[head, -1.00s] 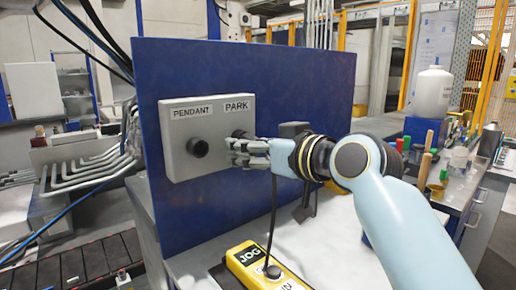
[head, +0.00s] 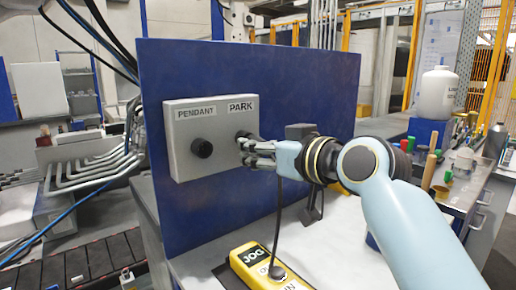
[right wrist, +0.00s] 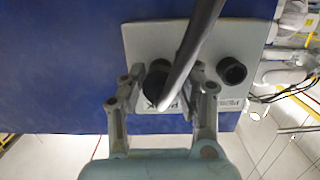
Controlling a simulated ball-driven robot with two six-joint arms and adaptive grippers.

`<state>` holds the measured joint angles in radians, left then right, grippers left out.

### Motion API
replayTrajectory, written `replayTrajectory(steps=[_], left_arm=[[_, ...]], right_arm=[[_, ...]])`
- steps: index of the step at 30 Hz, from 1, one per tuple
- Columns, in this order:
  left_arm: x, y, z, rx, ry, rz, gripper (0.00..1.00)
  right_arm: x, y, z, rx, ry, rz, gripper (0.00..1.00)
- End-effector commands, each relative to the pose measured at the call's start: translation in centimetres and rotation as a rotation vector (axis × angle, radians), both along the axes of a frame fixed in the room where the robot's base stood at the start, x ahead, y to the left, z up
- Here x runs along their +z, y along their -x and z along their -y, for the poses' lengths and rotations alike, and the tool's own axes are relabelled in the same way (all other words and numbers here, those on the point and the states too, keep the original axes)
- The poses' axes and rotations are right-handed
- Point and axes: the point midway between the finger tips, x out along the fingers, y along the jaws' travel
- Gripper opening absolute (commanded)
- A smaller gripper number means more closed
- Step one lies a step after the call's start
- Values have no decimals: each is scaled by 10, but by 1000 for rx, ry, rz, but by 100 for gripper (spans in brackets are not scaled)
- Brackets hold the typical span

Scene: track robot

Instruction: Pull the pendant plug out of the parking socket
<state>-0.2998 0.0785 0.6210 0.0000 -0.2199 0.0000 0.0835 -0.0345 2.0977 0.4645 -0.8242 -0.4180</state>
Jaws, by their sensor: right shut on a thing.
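The grey socket box (head: 183,166) is on the blue panel (head: 300,85), with a PENDANT label over a black round socket (head: 202,148) and a PARK label (head: 241,106) to its right. My right gripper (head: 246,145) is at the PARK position, shut on the black pendant plug, which also shows between the fingers in the right wrist view (right wrist: 158,78). A dark cable (head: 278,215) hangs from the gripper area to the yellow JOG pendant (head: 262,262) below. The fingers hide much of the plug; I cannot tell how deep it sits. My left gripper is out of view.
A dark bracket (head: 312,200) stands behind my right forearm. The white bench top (head: 345,245) is mostly clear. A white bottle (head: 436,93) and several tools stand on a counter at right. Grey bent pipes (head: 95,170) are at left.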

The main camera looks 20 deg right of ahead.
Motion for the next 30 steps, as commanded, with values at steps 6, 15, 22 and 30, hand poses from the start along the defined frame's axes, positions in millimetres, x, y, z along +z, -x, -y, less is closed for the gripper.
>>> replayTrajectory(steps=[6,15,22,30], left_arm=[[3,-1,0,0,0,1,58],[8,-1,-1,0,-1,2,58],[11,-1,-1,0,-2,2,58],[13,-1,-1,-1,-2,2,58]], right_arm=[[1,7,3,-1,0,0,0],[1,19,7,0,0,1,0],[0,29,11,0,0,0,0],[1,38,14,0,1,1,0]])
